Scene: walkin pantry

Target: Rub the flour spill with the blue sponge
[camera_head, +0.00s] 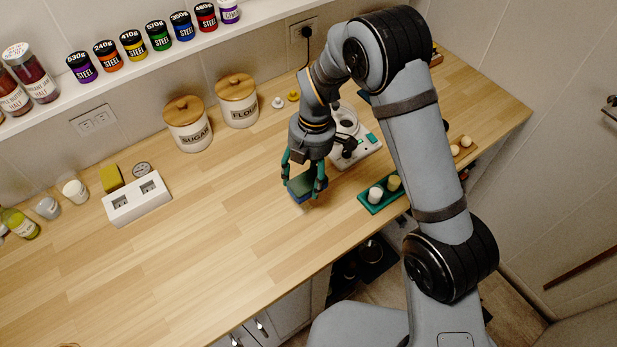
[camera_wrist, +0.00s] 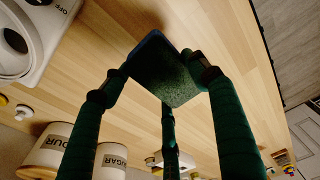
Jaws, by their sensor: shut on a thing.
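My gripper (camera_head: 303,186) is shut on the blue sponge (camera_head: 299,190), near the middle of the wooden counter. The sponge has a dark green face and a blue side. In the wrist view the sponge (camera_wrist: 168,72) sits between the green fingers of my gripper (camera_wrist: 160,85), its green face towards the camera. Its blue edge shows at the top left. The sponge is at or just above the counter; I cannot tell if it touches.
A white scale (camera_head: 362,150) stands behind the gripper. A green tray (camera_head: 369,208) with small cups is to the right. Sugar (camera_head: 188,124) and flour (camera_head: 237,101) canisters stand by the wall. A white box (camera_head: 137,200) is at left. The counter's middle (camera_head: 210,240) is clear.

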